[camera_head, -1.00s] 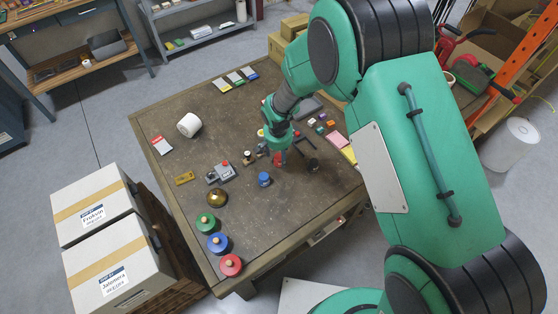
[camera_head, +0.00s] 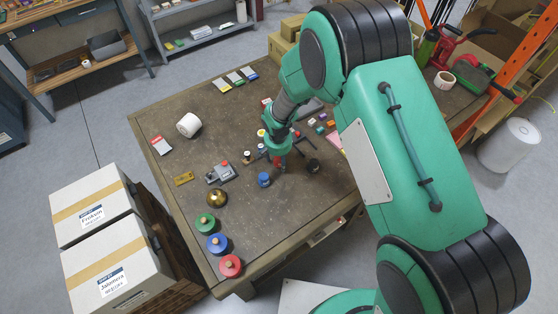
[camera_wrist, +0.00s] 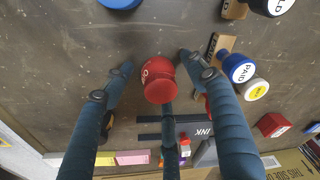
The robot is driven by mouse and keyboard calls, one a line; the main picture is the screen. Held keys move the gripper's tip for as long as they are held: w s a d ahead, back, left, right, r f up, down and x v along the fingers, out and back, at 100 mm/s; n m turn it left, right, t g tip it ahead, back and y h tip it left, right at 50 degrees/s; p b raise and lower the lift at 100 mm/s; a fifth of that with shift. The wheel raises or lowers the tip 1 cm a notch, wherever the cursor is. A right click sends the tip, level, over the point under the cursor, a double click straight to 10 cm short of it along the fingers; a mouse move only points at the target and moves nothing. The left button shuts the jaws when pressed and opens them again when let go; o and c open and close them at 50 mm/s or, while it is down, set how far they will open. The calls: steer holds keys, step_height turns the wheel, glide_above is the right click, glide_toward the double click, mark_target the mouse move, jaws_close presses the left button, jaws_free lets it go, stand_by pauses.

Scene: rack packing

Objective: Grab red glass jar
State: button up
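A red jar-like container with a knobbed lid (camera_head: 231,266) stands at the table's near left corner, beside similar blue (camera_head: 218,243) and green (camera_head: 205,224) ones. My gripper (camera_head: 279,164) is low over the middle of the table, well away to the upper right of that container. In the wrist view, my gripper (camera_wrist: 155,65) has its dark blue fingers spread around a different red, round-headed object (camera_wrist: 158,80) with pale lettering. The fingers look apart from it, and its base is partly hidden. Whether this object is glass I cannot tell.
Lettered stamps, including a blue one (camera_wrist: 238,68) and a yellow one (camera_wrist: 255,89), lie close to the right finger. A blue item (camera_head: 264,179) and a black one (camera_head: 313,166) flank the gripper. A brass dome (camera_head: 217,198) stands left.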

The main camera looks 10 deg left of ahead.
steer(key=c, duration=1.2)
steer(key=shift+r, duration=0.9)
step_height(320, 180, up, 2)
steer(key=shift+s+d+p, duration=0.1)
steer(key=shift+s+p, duration=0.05)
steer(key=shift+p, duration=0.2)
steer(key=s+d, duration=0.2)
steer(key=s, duration=0.2)
steer(key=s+d, duration=0.2)
steer(key=s, duration=0.3)
steer(key=s+d+r, duration=0.1)
steer(key=s+d, duration=0.2)
steer(key=s, duration=0.2)
steer(key=shift+d+r+p, duration=0.1)
steer(key=shift+p, duration=0.25)
